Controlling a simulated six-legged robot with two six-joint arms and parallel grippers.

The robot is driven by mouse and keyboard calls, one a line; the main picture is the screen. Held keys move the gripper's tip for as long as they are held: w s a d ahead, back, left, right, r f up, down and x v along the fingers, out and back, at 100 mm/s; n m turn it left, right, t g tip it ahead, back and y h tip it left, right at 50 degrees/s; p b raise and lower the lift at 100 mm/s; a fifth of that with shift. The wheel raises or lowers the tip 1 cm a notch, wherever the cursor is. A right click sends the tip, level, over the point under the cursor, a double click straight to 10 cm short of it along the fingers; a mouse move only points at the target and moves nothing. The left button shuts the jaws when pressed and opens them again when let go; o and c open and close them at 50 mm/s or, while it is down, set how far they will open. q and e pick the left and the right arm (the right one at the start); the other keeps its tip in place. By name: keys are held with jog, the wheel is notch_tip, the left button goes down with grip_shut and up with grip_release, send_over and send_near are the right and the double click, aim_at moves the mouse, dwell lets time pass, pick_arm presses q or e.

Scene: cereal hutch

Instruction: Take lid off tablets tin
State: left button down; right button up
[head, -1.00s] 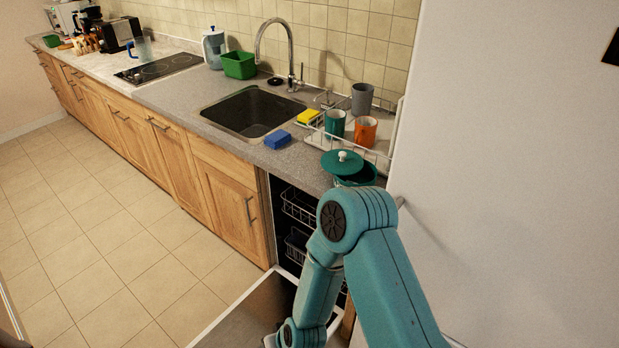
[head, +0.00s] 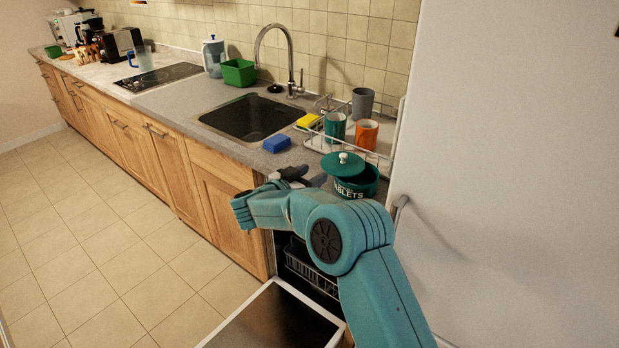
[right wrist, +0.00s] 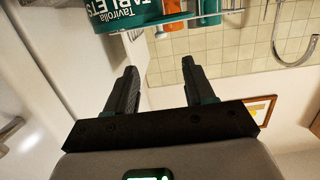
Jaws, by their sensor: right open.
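The dark green tablets tin (head: 364,187) stands at the right end of the counter, its white lettering facing out. It shows upside down at the top of the right wrist view (right wrist: 120,14). Its green lid (head: 334,166) with a white knob (head: 343,157) sits off-centre to the left, leaving part of the dark opening uncovered at the right. Whether the lid rests on the rim cannot be told. My right gripper (head: 303,178) is open and empty, just left of the tin. Its two spread fingers also show in the right wrist view (right wrist: 160,82). My left gripper is out of view.
A dish rack with a green mug (head: 335,127), an orange mug (head: 367,134) and a grey cup (head: 362,103) stands behind the tin. A blue sponge (head: 277,144) lies left of it, near the sink (head: 250,118). The white fridge (head: 500,170) is close on the right. An open dishwasher door (head: 275,318) lies below.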

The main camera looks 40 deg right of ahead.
aim_at(341, 158)
jog(key=shift+d, duration=0.15)
jog(key=p+x, duration=0.2)
jog(key=x, duration=1.4)
jog(key=shift+w+p, duration=0.15)
jog(key=shift+p, duration=0.2)
grip_shut()
